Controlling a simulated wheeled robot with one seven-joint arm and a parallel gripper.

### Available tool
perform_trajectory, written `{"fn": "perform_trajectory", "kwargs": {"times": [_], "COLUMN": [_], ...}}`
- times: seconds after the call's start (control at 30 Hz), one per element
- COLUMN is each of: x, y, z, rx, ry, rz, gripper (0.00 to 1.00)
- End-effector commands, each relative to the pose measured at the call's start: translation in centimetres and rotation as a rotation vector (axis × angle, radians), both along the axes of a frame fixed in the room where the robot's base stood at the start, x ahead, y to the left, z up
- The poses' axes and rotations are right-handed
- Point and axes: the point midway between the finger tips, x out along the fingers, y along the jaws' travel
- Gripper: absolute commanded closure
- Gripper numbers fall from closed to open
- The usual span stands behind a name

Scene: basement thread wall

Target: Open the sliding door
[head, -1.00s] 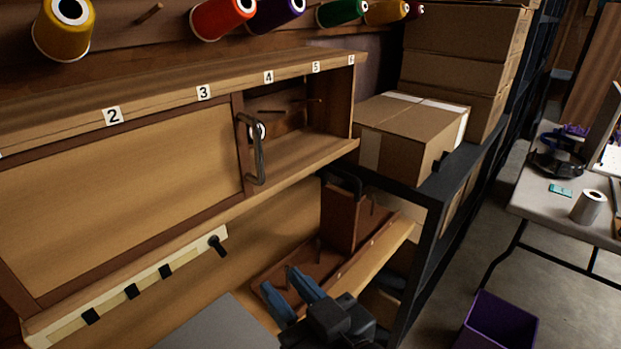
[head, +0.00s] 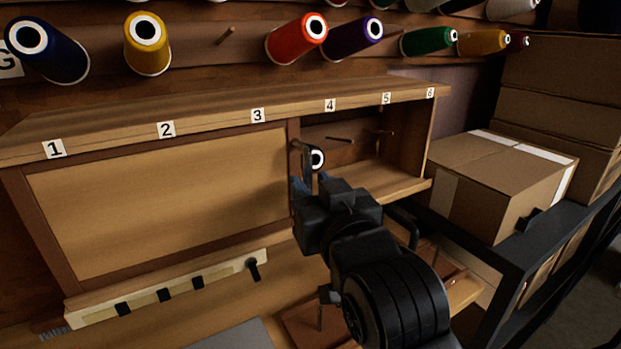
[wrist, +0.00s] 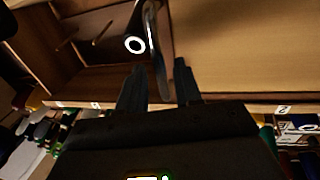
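The sliding door (head: 160,195) is a tan panel in a dark brown frame. It covers the cabinet's left part, from about label 1 to just past label 3. Its dark bar handle (wrist: 155,42) is at the door's right edge; my gripper hides most of it in the head view. My gripper (wrist: 160,66) is at the handle, with its two fingers apart and the bar between them in the wrist view. Contact with the bar cannot be told. In the head view my gripper (head: 303,186) is in front of the door's right edge.
The cabinet's right part is open and shows pegs and a white-ended spool (head: 316,158). Thread spools (head: 297,40) stick out above. A cardboard box (head: 500,180) stands to the right on a dark shelf. A pale strip with black hooks (head: 170,290) runs below the door.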

Motion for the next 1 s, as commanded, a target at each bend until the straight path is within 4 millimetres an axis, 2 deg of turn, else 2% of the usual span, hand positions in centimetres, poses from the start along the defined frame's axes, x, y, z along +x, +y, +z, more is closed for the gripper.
{"fn": "perform_trajectory", "kwargs": {"times": [0.2,0.53,0.9,1.0], "x": [2.0,2.3,2.3,2.3], "y": [0.8,1.0,0.9,0.9], "z": [0.0,0.0,0.0,0.0], "rx": [0.000,0.000,0.000,0.000], "ry": [-0.001,0.000,0.000,0.000], "rz": [0.000,-0.001,-0.001,-0.001], "gripper": [0.66,0.66,1.00,1.00]}}
